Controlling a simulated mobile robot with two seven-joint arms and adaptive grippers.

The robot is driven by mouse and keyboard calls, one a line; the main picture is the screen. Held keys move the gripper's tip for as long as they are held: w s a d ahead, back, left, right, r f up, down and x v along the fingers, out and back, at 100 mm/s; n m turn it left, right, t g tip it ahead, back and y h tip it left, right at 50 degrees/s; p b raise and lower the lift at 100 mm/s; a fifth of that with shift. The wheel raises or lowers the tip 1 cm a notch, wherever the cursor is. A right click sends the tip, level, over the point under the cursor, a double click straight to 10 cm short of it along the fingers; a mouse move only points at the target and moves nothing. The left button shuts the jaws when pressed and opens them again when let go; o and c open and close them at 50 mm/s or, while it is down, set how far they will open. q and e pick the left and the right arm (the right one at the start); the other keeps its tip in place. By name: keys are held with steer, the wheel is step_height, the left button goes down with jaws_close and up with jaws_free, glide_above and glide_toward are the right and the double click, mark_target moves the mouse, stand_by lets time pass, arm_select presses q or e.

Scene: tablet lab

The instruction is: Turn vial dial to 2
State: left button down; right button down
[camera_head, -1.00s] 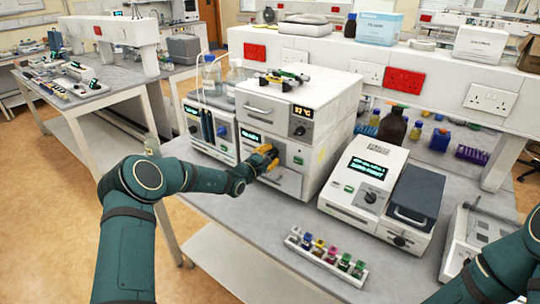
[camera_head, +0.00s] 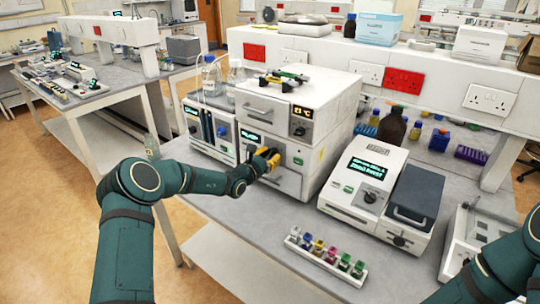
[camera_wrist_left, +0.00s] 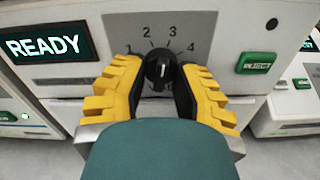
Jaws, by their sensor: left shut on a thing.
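The vial dial (camera_wrist_left: 160,68) is a black round knob on a grey plate, with the numbers 2, 3 and 4 readable around its upper side. My left gripper (camera_head: 266,160) has yellow fingers and is at the front of the lower white unit (camera_head: 288,182). In the left wrist view, its fingers (camera_wrist_left: 160,85) sit on both sides of the knob, shut on it. A white pointer mark on the knob points roughly upward, between 2 and 3; its exact setting is hard to tell. My right gripper is out of view.
A green READY display (camera_wrist_left: 44,46) is left of the dial, and a green button (camera_wrist_left: 255,63) is right of it. A rack of coloured vials (camera_head: 326,255) lies on the bench front. A white device with a dark lid (camera_head: 412,195) stands to the right.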

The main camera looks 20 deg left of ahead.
arm_select(q)
steer(key=n+p, duration=0.1)
steer(key=n, duration=0.4)
steer(key=shift+d+r+n, duration=0.1)
steer(key=shift+r+n, duration=0.05)
steer(key=shift+n, duration=0.15)
stand_by(0.5)
steer(key=c, duration=0.8)
jaws_free()
steer(key=shift+o, duration=0.8)
steer(key=shift+d, duration=0.1)
steer(key=v, duration=1.2)
